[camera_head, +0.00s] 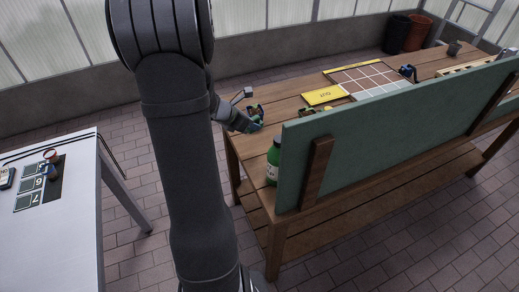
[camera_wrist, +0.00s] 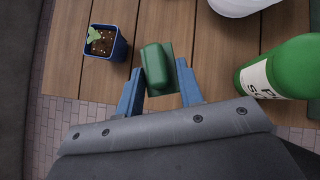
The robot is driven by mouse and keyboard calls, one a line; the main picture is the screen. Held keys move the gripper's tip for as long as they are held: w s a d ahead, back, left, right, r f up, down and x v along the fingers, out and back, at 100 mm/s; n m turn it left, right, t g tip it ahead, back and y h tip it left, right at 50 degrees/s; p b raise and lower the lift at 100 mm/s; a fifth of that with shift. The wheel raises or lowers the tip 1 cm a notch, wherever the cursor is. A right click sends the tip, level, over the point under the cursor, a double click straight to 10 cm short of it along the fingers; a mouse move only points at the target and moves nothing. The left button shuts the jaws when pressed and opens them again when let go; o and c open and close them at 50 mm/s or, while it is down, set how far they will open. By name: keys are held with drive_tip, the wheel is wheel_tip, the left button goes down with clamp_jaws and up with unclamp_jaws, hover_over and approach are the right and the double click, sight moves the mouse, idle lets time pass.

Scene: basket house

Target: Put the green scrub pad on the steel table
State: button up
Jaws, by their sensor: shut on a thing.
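The green scrub pad (camera_wrist: 157,66) is a small dark green block between the blue fingertips of my gripper (camera_wrist: 160,88) in the wrist view. My gripper is shut on it, above the wooden bench top.
The wooden bench (camera_head: 285,93) has a green back panel (camera_head: 385,125). A green bottle (camera_wrist: 290,68) is right of my gripper, and a blue plant pot (camera_wrist: 105,43) is left. Numbered cards (camera_head: 30,185) and a red-topped item (camera_head: 51,160) occupy the steel table's far part.

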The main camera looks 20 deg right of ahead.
drive_tip(key=shift+s+d+f+m+g, duration=0.1)
drive_tip(key=shift+s+d+m+g, duration=0.35)
drive_tip(key=shift+s+d, duration=0.3)
drive_tip(key=shift+w+d, duration=0.1)
drive_tip(key=shift+f, duration=4.8)
drive_tip(key=shift+f, duration=0.2)
drive_tip(key=o, duration=1)
